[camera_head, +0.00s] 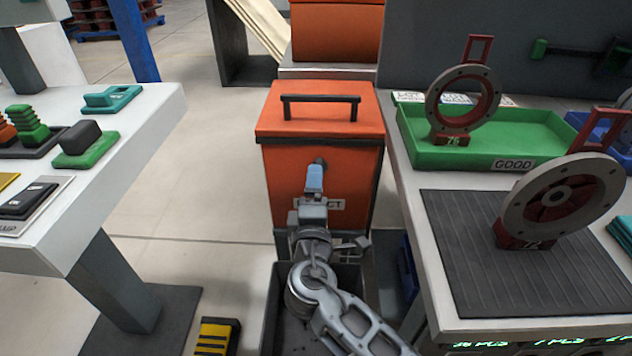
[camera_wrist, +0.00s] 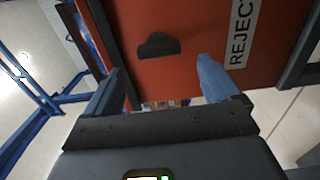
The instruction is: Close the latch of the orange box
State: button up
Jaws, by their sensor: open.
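The orange box (camera_head: 285,160) stands in the middle of the head view. Its orange lid (camera_head: 320,120) with a black handle (camera_head: 320,98) lies down on it. My gripper (camera_head: 316,172) is in front of the box's front face, by the REJECT label. In the wrist view my gripper (camera_wrist: 158,70) is open and empty, a blue finger on each side. A dark latch piece (camera_wrist: 157,46) shows on the orange face beyond and between the fingertips. I see no contact with it. In the head view the latch is mostly hidden behind my gripper.
At right, a table holds a green GOOD tray (camera_head: 500,158), a dark ribbed mat (camera_head: 495,270) and round parts on stands. At left, a white table (camera_head: 130,130) carries small coloured pieces. Pale floor (camera_head: 215,160) is clear between the left table and the box.

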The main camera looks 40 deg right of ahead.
jog(key=v, duration=0.3)
jog(key=shift+s+a, duration=0.15)
dwell(0.5)
